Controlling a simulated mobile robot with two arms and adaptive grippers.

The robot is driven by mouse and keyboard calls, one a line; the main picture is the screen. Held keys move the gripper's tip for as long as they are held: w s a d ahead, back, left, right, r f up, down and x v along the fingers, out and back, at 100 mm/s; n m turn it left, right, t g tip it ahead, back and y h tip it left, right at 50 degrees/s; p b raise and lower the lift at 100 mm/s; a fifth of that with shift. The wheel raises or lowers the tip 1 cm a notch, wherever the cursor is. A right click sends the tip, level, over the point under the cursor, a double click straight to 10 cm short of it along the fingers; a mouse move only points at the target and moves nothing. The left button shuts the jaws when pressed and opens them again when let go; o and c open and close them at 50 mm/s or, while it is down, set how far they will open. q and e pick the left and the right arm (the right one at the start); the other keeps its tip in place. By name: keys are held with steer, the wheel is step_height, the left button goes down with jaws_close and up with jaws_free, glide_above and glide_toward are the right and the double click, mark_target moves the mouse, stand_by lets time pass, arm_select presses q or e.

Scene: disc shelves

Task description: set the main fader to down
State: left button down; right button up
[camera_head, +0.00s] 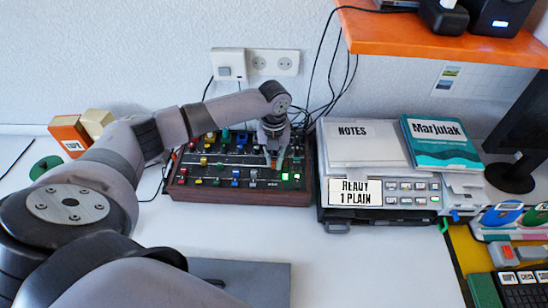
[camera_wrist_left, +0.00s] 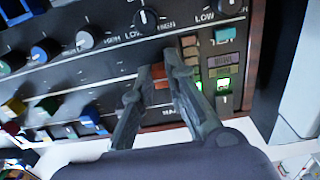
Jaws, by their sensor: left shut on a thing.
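The mixer (camera_head: 225,196), a dark panel in a brown wooden frame with coloured knobs and caps, sits on the white desk against the wall. My left gripper (camera_head: 275,150) reaches down onto the right part of its panel. In the left wrist view my left gripper (camera_wrist_left: 160,78) is shut on a red-orange fader cap (camera_wrist_left: 158,74), with one finger on each side. Lettering starting with "MA" shows below that cap, so it appears to be the main fader. The fingers hide most of its slot. My right gripper is not in view.
Green lit buttons (camera_wrist_left: 223,85) sit close to the right of the gripper. Other knobs and fader caps (camera_wrist_left: 89,115) stand to its left. A device (camera_head: 379,214) with notes and a book on it stands close right of the mixer. An orange shelf (camera_head: 420,38) hangs above right.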

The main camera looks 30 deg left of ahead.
mark_target(273, 176)
arm_select(q)
steer(key=shift+s+d+r+p, duration=0.1)
steer(key=shift+s+r+p, duration=0.1)
steer(key=shift+p, duration=0.2)
steer(key=s+p, duration=0.1)
steer(key=s+d+p, duration=0.1)
steer(key=shift+s+d+p, duration=0.3)
steer(key=shift+s, duration=0.05)
steer(key=shift+s+d+f, duration=0.1)
steer(key=shift+s, duration=0.05)
steer(key=shift+f, duration=0.1)
steer(key=c, duration=1.6)
jaws_free()
